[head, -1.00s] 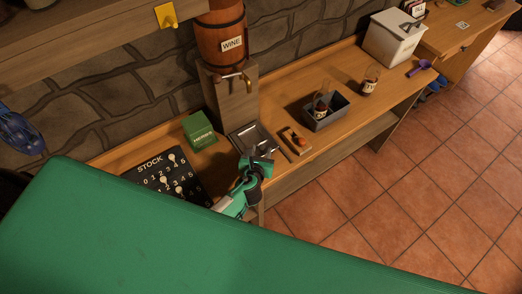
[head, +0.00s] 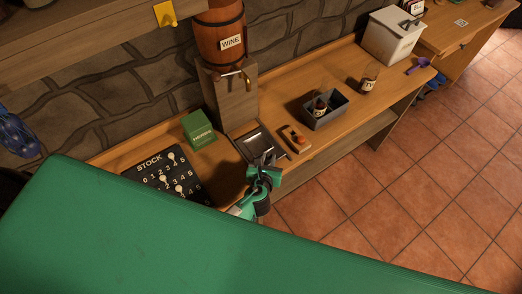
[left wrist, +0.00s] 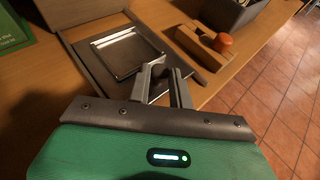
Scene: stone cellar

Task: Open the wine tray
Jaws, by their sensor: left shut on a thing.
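The wine tray (head: 250,143) is a dark square metal tray in the bench top, below the tap of the wine barrel (head: 220,34). In the left wrist view its shiny inner panel (left wrist: 128,55) lies inside a dark frame. My left gripper (head: 267,164) is at the tray's front edge, near the front of the bench. In the left wrist view the fingers (left wrist: 162,84) are shut on a small dark handle at that edge. The fingers hide part of the handle. My right gripper is not in view.
A wooden block with an orange-red knob (head: 299,142) lies close right of the tray. A green box (head: 198,129) and the black stock board (head: 151,179) are on the left.

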